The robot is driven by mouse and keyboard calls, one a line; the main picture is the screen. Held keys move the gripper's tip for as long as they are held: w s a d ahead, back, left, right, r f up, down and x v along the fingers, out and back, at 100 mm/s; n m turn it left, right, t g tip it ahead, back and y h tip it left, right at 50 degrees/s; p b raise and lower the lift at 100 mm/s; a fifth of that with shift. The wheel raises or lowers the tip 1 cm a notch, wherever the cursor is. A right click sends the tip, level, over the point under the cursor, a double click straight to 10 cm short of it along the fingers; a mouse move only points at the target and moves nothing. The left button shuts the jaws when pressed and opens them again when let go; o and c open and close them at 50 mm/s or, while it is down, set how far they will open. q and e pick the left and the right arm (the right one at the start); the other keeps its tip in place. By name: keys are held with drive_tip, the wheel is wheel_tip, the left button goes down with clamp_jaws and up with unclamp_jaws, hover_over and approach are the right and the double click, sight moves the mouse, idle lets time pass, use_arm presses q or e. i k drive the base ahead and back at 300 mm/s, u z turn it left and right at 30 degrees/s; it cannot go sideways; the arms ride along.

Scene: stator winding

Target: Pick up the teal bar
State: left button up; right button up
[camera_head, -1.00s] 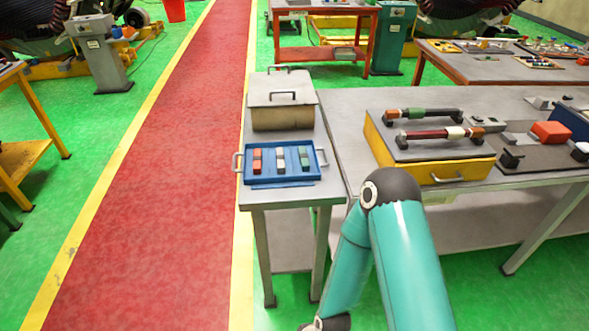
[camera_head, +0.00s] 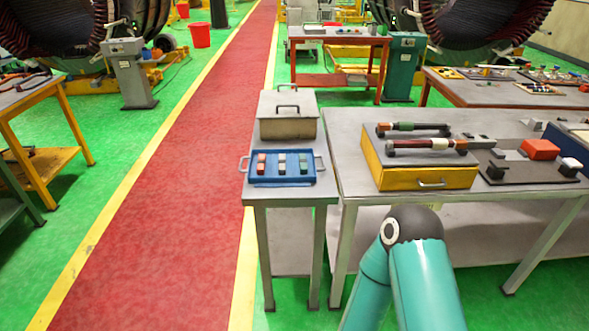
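A blue tray (camera_head: 256,181) with metal side handles sits on the narrow grey table. Three short bars lie side by side in it. The left bar is red-orange (camera_head: 261,163), the middle one is whitish (camera_head: 282,163) and the right one is green-teal (camera_head: 303,164), the closest match to the teal bar. Dark parts also show on the bars; details are too small to tell. One teal arm of mine reaches up from the bottom right, in front of the tables and apart from the tray. Neither gripper is in view.
A lidded metal box (camera_head: 287,127) stands behind the tray. A yellow case (camera_head: 425,178) carrying two dark handle-like rods sits on the wider grey workbench (camera_head: 345,128) to the right. A red block (camera_head: 540,149) lies farther right. The red walkway (camera_head: 150,215) on the left is clear.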

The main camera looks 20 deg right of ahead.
sight(302, 157)
drive_tip(key=z, duration=0.15)
drive_tip(key=i, duration=0.95)
drive_tip(key=u, duration=0.05)
